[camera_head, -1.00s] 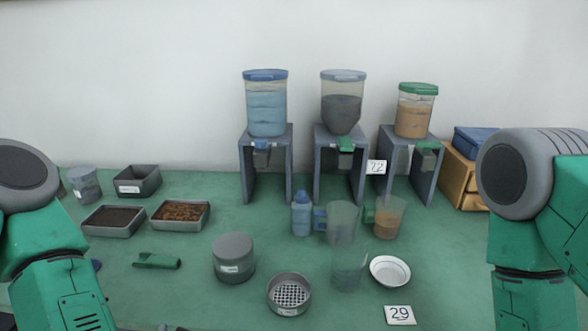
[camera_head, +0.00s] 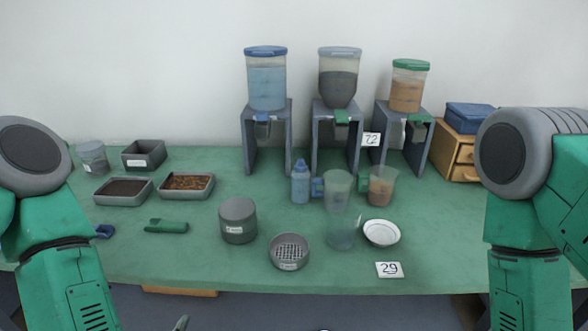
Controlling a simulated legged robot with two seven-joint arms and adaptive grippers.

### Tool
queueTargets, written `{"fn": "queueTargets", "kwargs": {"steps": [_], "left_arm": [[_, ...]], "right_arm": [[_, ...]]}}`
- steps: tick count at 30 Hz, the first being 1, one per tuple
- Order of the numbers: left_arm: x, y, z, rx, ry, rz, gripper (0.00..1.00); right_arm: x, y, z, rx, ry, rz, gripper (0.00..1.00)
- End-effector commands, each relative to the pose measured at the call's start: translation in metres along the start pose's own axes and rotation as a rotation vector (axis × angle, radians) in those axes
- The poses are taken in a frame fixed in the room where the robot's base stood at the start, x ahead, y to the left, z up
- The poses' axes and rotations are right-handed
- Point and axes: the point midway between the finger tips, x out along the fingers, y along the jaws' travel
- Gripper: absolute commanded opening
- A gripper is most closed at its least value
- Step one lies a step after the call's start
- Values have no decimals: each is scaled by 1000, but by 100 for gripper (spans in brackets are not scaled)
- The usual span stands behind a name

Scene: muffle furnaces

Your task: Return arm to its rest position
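My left arm (camera_head: 68,270) comes in at the left edge and hangs down past the front edge of the green table (camera_head: 250,272). My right arm (camera_head: 527,250) hangs down the same way at the right edge. A small grey tip shows at the bottom edge, right of my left arm; it may be part of my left gripper, and its state cannot be told. My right gripper is out of view below the frame. Neither visible arm part is seen touching anything on the table.
Dispensers with a blue (camera_head: 267,85), a grey (camera_head: 339,85) and an orange (camera_head: 407,92) filling stand at the back. In front are a blue bottle (camera_head: 300,187), a sieve (camera_head: 289,252), a grey canister (camera_head: 238,220), a white dish (camera_head: 381,233), trays and clear jugs. The front strip is mostly clear.

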Motion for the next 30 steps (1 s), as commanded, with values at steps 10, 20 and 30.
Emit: {"fn": "queueTargets", "kwargs": {"steps": [10,20,30], "left_arm": [[-6,-42,-96,1009,79,-397,100],[-45,-34,-202,1952,-104,-942,100],[-64,-23,-230,2195,-246,-1138,100]], "right_arm": [[0,0,0,0,0,0,40],[0,0,0,0,0,0,40],[0,0,0,0,0,0,40]]}}
